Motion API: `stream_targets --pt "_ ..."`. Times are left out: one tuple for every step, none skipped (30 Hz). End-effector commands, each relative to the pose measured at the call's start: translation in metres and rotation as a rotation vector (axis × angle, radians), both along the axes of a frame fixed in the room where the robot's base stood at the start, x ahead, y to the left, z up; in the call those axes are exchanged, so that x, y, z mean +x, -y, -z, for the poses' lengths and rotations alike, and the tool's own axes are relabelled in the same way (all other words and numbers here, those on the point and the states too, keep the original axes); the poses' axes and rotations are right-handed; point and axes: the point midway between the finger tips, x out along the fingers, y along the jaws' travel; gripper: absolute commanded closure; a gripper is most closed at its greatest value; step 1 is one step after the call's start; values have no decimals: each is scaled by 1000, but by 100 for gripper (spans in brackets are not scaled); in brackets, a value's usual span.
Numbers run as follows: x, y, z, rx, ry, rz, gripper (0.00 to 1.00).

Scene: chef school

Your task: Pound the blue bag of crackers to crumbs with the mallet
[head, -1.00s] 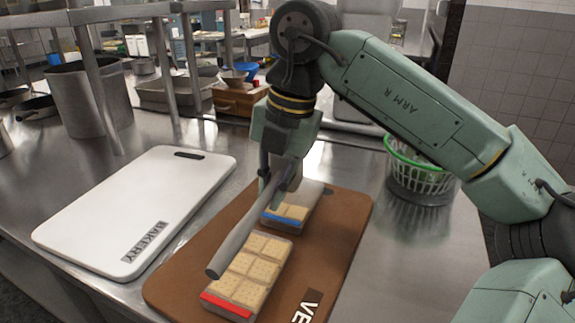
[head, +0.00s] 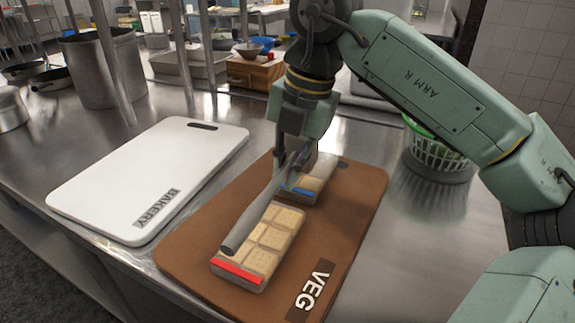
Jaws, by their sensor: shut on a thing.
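My gripper (head: 293,158) is shut on a long grey rod, the mallet (head: 255,214). The rod slants down to the left, its near end over the left side of the red-striped cracker bag (head: 268,240). I cannot tell whether it touches that bag. The mallet's head is not clearly visible around the fingers. The blue-striped cracker bag (head: 318,177) lies behind the red one on the brown VEG board (head: 345,225). My gripper is over its left part and hides some of it. Pale tan crackers show inside; their condition is hard to tell.
A white BAKERY board (head: 140,180) lies to the left on the steel counter (head: 420,250). A green-rimmed basket (head: 440,155) stands at the right behind my arm. Pots (head: 105,70) and a wooden box (head: 255,73) stand at the back. The counter right of the VEG board is clear.

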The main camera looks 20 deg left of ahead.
Motion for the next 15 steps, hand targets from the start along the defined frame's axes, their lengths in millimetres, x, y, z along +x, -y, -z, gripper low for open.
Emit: stream_targets --pt "0 0 8 0 1 0 100" --pt "0 0 12 -1 1 0 100" --pt "0 0 18 -1 1 0 100" --pt "0 1 22 -1 1 0 100" --pt "0 1 26 -1 1 0 100" --pt "0 0 31 0 1 0 100" --pt "0 0 34 0 1 0 100" --pt "0 0 36 0 1 0 100" --pt "0 0 30 0 1 -1 100" --pt "0 0 30 0 1 -1 100" --pt "0 0 30 0 1 -1 100" --pt "0 0 30 0 0 0 100" --pt "0 0 30 0 0 0 100" --pt "0 0 29 0 0 0 100" --pt "0 0 28 0 0 0 100"
